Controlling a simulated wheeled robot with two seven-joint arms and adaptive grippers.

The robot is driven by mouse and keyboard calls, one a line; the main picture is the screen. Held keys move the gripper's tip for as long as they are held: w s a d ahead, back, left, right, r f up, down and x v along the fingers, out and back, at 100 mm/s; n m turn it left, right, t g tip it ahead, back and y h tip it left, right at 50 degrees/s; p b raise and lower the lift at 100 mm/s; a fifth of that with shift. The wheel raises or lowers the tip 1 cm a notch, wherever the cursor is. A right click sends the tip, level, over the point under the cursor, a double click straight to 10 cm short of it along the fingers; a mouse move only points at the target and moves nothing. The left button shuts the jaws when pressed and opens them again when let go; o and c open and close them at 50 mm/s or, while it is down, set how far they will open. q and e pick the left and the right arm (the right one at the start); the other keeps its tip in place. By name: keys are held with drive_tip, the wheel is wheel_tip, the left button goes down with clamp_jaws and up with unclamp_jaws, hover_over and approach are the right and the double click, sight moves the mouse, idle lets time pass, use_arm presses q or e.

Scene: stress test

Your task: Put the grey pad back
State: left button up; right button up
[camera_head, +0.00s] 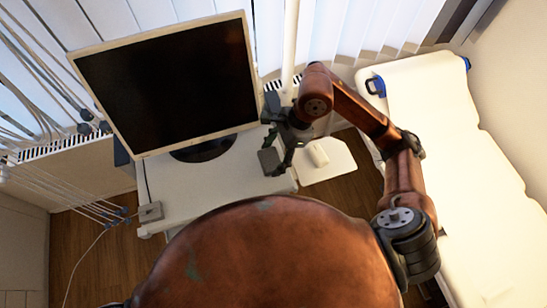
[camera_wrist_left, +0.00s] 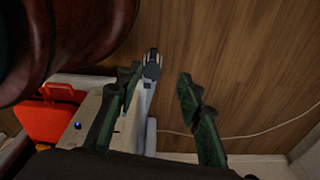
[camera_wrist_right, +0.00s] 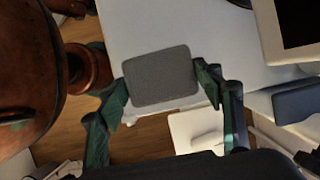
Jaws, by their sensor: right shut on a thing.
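The grey pad (camera_wrist_right: 160,76) is a flat, rounded rectangle. In the right wrist view it sits between the two green fingers of my right gripper (camera_wrist_right: 163,83), which is shut on its sides. In the head view the pad (camera_head: 268,159) shows small at the right end of the white desk (camera_head: 215,183), in front of the monitor. My right gripper (camera_head: 283,150) partly covers that spot. I cannot tell whether the pad touches the desk. My left gripper (camera_wrist_left: 160,88) is open and empty in the left wrist view, with wooden floor beyond it.
A large monitor (camera_head: 170,85) stands on the desk. A small grey box (camera_head: 150,212) with cables is at the desk's left front. A lower white surface (camera_head: 326,163) lies right of the desk, and a long white couch (camera_head: 440,140) farther right. An orange-red object (camera_wrist_left: 50,120) shows beside my left gripper.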

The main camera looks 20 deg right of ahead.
sight(277, 155)
drive_tip(key=f+p, duration=0.1)
drive_tip(key=f, duration=0.2)
drive_tip(key=shift+w+d+p, duration=0.1)
drive_tip(key=shift+w+p, duration=0.2)
drive_tip(key=shift+p, duration=0.05)
drive_tip(key=shift+f, duration=0.65)
drive_tip(key=o, duration=1)
use_arm(q)
drive_tip(key=shift+s+r, duration=0.55)
drive_tip(key=shift+r, duration=0.2)
drive_tip(key=shift+r, duration=0.1)
